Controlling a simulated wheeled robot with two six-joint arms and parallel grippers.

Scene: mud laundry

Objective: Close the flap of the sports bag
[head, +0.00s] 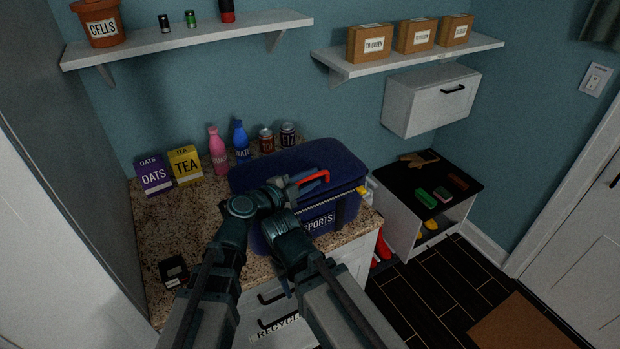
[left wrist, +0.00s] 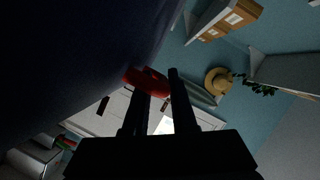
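The dark blue sports bag (head: 348,212) stands on the speckled counter, with a white "SPORTS" label on its front. I cannot tell whether the flap is fully down. A red tab (head: 313,177) is at the top of the bag, at my left gripper (head: 318,178). In the left wrist view the fingers stand apart, with the red tab (left wrist: 147,82) across the left fingertip and a clear gap between the fingers. My right arm is bent in front of the bag; its gripper is hidden.
Boxes of oats (head: 153,175) and tea (head: 185,166), a pink bottle (head: 218,152), a blue bottle (head: 241,142) and two cans stand behind and left of the bag. A small dark box (head: 174,272) lies front left. The counter's left middle is clear.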

